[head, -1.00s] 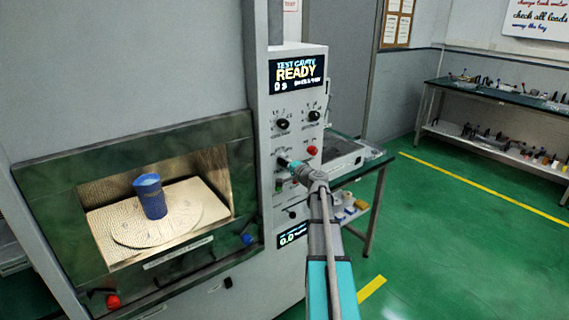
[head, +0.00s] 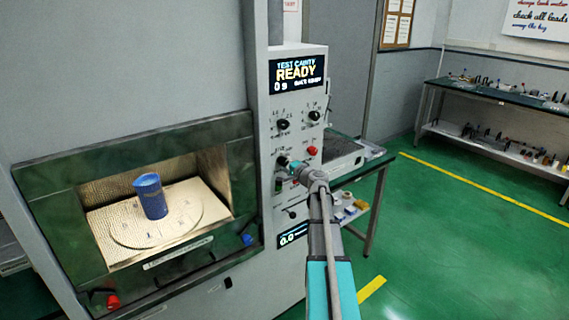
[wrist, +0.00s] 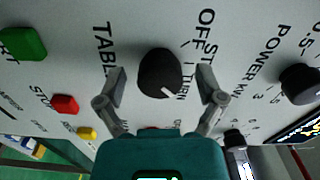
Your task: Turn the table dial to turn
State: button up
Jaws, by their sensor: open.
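The table dial (wrist: 160,74) is a round black knob in the middle of the wrist view. Its white pointer line slants toward the lower right of that view, near the end of the TURN lettering. The OFF lettering is farther up and right. My gripper (wrist: 161,88) is open, with one finger on each side of the dial and visible gaps to it. In the head view, my gripper (head: 296,168) is just right of the dark dial (head: 282,161) on the control panel. The dial's pointer is too small to read there.
The power knob (wrist: 300,83), a green button (wrist: 22,44), a red button (wrist: 64,104) and a yellow button (wrist: 87,133) surround the dial. The display (head: 297,74) reads READY. A blue cup (head: 151,196) stands inside the cavity. Green floor is clear to the right.

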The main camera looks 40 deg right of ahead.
jog(key=shift+s, duration=0.1)
jog(key=s, duration=1.1)
jog(key=shift+s, duration=0.4)
jog(key=shift+a, duration=0.1)
jog(key=w+a+f+n+g+y, duration=0.1)
jog(key=a+f+n+g+y, duration=0.3)
jog(key=a, duration=1)
jog(key=w+a+f+n+g+y, duration=0.15)
jog(key=a+f+n+g, duration=0.4)
jog(key=a, duration=0.85)
jog(key=s+a+f+n+g+h, duration=0.2)
jog(key=s+a+f+n+g, duration=0.1)
jog(key=s+a, duration=0.4)
jog(key=s+a+f+n+g+h, duration=0.3)
jog(key=s+a+f+n+g, duration=0.1)
jog(key=a, duration=0.5)
jog(key=shift+s+a+f+g, duration=0.2)
jog(key=shift+s+f+g, duration=0.7)
jog(key=shift+s, duration=0.65)
jog(key=shift+f+h, duration=0.15)
jog(key=shift+h, duration=0.1)
